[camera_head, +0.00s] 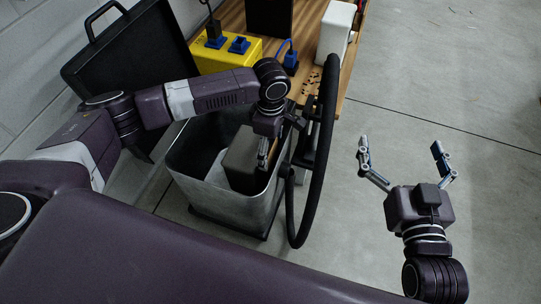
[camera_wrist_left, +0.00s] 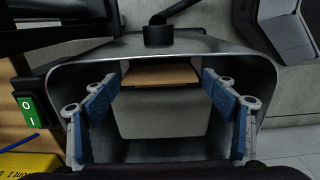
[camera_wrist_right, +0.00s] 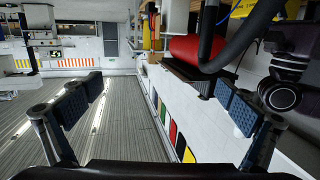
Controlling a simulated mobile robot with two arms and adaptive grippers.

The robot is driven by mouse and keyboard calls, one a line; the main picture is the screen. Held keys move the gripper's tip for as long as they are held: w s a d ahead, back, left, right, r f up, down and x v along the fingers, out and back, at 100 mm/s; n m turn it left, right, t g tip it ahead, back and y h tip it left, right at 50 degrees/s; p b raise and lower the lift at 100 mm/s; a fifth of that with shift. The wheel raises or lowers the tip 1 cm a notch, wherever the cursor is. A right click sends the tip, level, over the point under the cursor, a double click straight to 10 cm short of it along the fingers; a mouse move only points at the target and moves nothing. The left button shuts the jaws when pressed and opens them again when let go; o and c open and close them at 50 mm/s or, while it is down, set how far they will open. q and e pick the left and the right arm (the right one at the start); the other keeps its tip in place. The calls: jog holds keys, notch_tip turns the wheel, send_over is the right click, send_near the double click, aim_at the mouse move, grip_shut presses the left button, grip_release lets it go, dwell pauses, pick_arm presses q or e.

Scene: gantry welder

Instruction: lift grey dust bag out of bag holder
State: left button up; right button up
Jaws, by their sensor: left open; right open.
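The bag holder (camera_head: 213,203) is a grey metal bin on the floor at the workbench's near end; its rim (camera_wrist_left: 268,75) frames the left wrist view. The grey dust bag (camera_head: 241,160) stands inside it, and its brown board top (camera_wrist_left: 160,75) and pale grey body (camera_wrist_left: 160,115) show in the left wrist view. My left gripper (camera_head: 268,150) points down into the bin over the bag. Its blue finger pads are spread on either side of the bag's top; whether they touch it I cannot tell. My right gripper (camera_head: 400,145) is open and empty over bare floor, right of the bin.
A black hose (camera_head: 325,150) loops at the bin's right side, close to my left gripper. The wooden workbench (camera_head: 310,85) behind holds a yellow box (camera_head: 225,58) with blue plugs and a white box (camera_head: 335,32). Floor at right is clear.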

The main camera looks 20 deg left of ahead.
pick_arm(q)
notch_tip(320, 180, down, 4)
jog(key=shift+r+b, duration=0.15)
jog(key=shift+b, duration=0.55)
pick_arm(e)
notch_tip(320, 180, up, 9)
jog(key=a+t+y, duration=0.1)
jog(key=t, duration=0.3)
jog(key=shift+s+t, duration=0.3)
jog(key=shift+s, duration=0.05)
jog(key=shift+r, duration=0.1)
pick_arm(q)
jog(key=c, duration=1.6)
jog(key=shift+r+p, duration=0.2)
jog(key=shift+p, duration=0.2)
jog(key=shift+r+p, duration=0.25)
jog(key=shift+p, duration=0.2)
jog(key=shift+r+p, duration=0.3)
jog(key=shift+p, duration=0.15)
jog(key=shift+r+p, duration=0.3)
jog(key=shift+p, duration=0.15)
pick_arm(e)
jog(key=s+d+f+g+h, duration=0.2)
jog(key=f+g, duration=0.7)
jog(key=f, duration=0.9)
jog(key=shift+s+d, duration=0.45)
jog(key=shift+d, duration=0.1)
